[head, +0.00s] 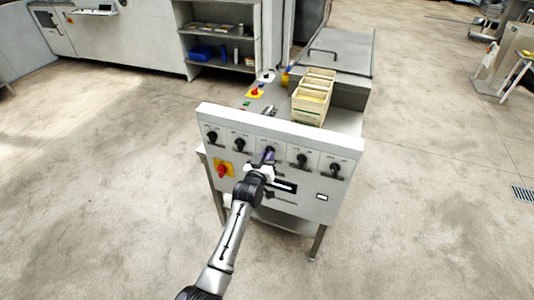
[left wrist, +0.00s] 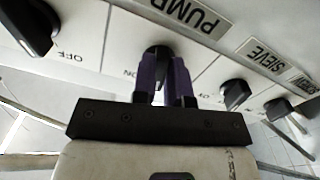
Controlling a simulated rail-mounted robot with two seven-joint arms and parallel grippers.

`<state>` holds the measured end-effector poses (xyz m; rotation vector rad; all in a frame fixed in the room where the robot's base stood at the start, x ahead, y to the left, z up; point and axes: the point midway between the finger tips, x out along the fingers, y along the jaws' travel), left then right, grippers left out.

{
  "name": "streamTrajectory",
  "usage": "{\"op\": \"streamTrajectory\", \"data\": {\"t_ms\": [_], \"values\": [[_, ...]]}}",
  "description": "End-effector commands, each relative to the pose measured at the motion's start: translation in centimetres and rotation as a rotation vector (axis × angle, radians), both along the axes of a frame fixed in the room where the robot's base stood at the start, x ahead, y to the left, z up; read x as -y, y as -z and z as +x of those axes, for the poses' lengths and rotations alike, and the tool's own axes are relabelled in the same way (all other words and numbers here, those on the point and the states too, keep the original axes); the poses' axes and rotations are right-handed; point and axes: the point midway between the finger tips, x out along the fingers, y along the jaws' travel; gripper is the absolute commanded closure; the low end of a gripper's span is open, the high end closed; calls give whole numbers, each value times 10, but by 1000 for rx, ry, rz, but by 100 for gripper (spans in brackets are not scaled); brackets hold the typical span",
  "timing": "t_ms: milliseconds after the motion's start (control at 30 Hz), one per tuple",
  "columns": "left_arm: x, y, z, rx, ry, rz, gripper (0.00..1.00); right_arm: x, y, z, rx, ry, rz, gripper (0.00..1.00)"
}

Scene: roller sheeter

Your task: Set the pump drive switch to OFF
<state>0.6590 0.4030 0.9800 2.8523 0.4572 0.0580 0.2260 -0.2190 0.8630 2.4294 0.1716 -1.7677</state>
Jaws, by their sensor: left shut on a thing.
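The pump drive switch (left wrist: 155,53) is a black rotary knob under the PUMP label in the left wrist view. In the head view it is the middle knob (head: 270,151) of the row on the light grey panel (head: 284,128). My left gripper (head: 266,160) is in front of the panel, with its purple fingers (left wrist: 166,78) shut on this knob. The fingers cover most of the knob, so I cannot tell which way it points. An ON mark (left wrist: 131,73) shows just left of it. My right gripper is in neither view.
Similar black knobs stand close on both sides, one under the SIEVE label (left wrist: 265,54). A red rotary switch on a yellow plate (head: 223,169) and a dark display (head: 285,187) are lower on the panel. Cream crates (head: 312,102) stand behind it. The floor around is clear.

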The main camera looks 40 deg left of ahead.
Motion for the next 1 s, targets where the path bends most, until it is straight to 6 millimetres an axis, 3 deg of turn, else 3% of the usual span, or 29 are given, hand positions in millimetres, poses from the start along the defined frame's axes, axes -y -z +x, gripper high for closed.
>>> {"op": "streamTrajectory", "data": {"t_ms": [333,867,900,1000], "values": [[1,-1,0,42,0,-124,100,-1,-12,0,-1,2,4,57],[0,0,0,50,0,-148,100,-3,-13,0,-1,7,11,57],[0,0,0,50,0,-148,85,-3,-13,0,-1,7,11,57],[0,0,0,49,0,-147,76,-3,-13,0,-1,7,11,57]]}}
